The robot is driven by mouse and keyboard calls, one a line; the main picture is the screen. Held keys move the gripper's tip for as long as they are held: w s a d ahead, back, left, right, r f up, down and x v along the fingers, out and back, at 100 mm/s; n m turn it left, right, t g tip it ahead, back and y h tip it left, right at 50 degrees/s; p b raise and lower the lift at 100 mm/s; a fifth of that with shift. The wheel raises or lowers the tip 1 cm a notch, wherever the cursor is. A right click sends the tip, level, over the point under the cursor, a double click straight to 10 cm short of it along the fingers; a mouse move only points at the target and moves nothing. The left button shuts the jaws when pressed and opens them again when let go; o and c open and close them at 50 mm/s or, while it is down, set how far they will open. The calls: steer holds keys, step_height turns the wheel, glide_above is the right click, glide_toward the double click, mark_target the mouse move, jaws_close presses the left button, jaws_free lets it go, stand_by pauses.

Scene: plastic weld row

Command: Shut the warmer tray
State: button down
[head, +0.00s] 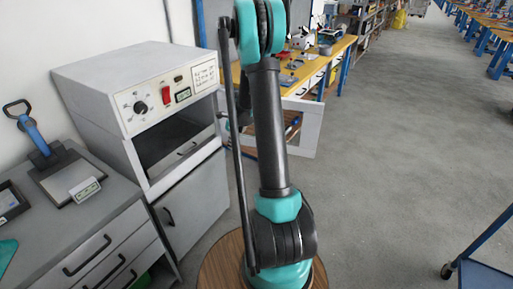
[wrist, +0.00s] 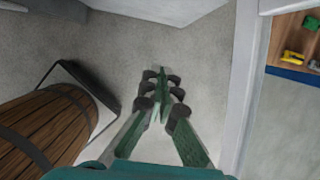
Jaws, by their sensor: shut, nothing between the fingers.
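The warmer (head: 135,85) is a pale grey cabinet at the left of the head view, with a control panel and a dark opening below it. In the head view the gripper is mostly hidden behind my arm, to the right of the warmer. The wrist view shows no clear tray handle.
A lower door (head: 190,200) closes the cabinet under the opening. A drawer unit (head: 110,235) with a press-like tool (head: 65,175) stands at left. A yellow-topped workbench (head: 335,60) stands behind my arm. The floor (head: 400,150) at right is clear; a blue cart (head: 480,270) is at lower right.

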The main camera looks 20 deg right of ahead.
steer(key=s+d+r, duration=0.4)
steer(key=s+d, duration=0.4)
steer(key=s, duration=0.3)
